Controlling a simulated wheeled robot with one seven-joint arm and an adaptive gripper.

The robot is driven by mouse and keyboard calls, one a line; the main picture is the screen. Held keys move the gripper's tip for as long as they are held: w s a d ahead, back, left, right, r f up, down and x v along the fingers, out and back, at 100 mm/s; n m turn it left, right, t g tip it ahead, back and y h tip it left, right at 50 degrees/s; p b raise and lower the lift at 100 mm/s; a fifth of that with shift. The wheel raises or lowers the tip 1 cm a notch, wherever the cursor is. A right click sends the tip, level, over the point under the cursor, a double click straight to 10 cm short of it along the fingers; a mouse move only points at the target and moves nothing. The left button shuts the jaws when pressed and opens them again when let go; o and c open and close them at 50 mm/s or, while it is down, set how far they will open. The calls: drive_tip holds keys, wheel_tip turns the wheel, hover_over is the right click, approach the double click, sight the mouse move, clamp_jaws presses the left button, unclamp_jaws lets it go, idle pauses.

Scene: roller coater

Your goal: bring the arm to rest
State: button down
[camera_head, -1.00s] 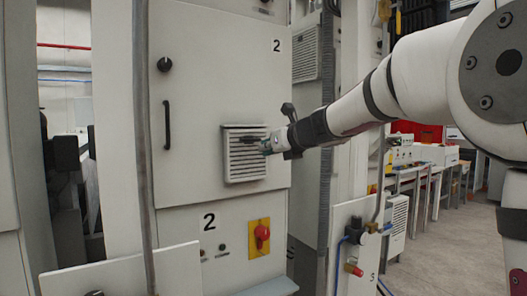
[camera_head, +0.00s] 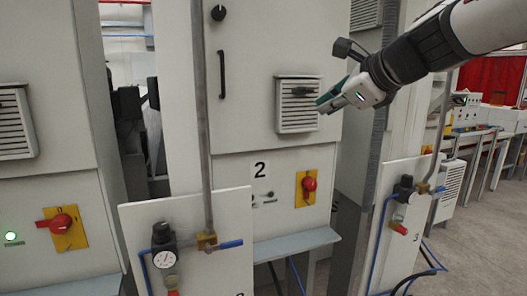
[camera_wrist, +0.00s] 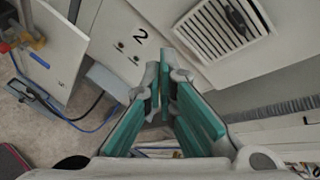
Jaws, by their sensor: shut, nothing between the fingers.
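My gripper (camera_head: 332,98) is at the upper right in the head view, at the end of my white and dark arm. It is shut and empty, in front of the right edge of the vent grille on cabinet 2. In the wrist view my gripper (camera_wrist: 165,75) shows its green-lined fingers meeting at the tips. Whether the fingers touch the cabinet cannot be told.
Cabinet 2 (camera_head: 262,60) carries a vent grille (camera_head: 296,118) and a red rotary switch (camera_head: 309,184) on yellow. A panel with a gauge (camera_head: 163,258) and an upright pipe (camera_head: 203,130) stand in front. Open floor (camera_head: 480,230) lies at the right.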

drive_tip(key=s+d+f+n+g+h, duration=0.1)
drive_tip(key=s+f+n+g+h, duration=0.1)
drive_tip(key=s+f+n, duration=0.8)
drive_tip(key=s+d+f+n+g+h, duration=0.2)
drive_tip(key=s+f+n, duration=0.8)
drive_tip(key=s, duration=0.8)
drive_tip(key=n+g+h, duration=0.1)
drive_tip(key=n+g, duration=0.1)
drive_tip(key=n, duration=0.1)
drive_tip(key=shift+d+f, duration=0.15)
drive_tip(key=shift+d, duration=0.05)
